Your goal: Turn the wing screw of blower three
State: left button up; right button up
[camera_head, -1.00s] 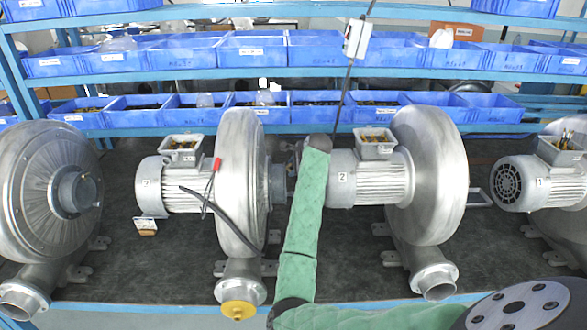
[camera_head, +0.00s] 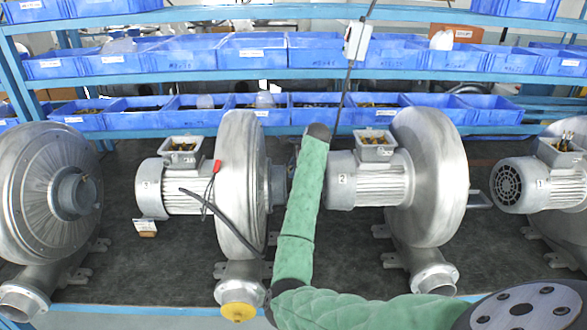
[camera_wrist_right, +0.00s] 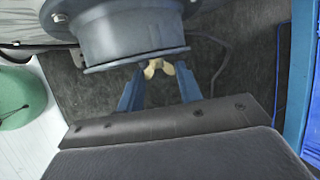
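Blower three (camera_head: 238,190), a silver blower with a motor marked 3, stands left of centre in the head view. In the right wrist view a grey round flange (camera_wrist_right: 130,30) hangs at the top, with a small brass-coloured wing screw (camera_wrist_right: 157,68) at its lower rim. My right gripper (camera_wrist_right: 160,84) is open, with blue fingers spread on either side of the wing screw and no visible contact. In the head view my green-sleeved right arm rises between blowers three and two and hides the gripper and the screw. My left gripper is not in view.
Blower two (camera_head: 430,175) stands close on the right of my arm. Another blower (camera_head: 45,190) is at the far left. A red-clipped black cable (camera_head: 222,218) hangs by blower three, and a yellow cap (camera_head: 238,312) closes its outlet. Blue bins (camera_head: 240,55) line the shelves behind.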

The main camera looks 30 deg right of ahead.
jog(key=o, duration=0.4)
jog(key=shift+w+f, duration=0.1)
jog(key=shift+f, duration=0.05)
jog(key=shift+o, duration=0.2)
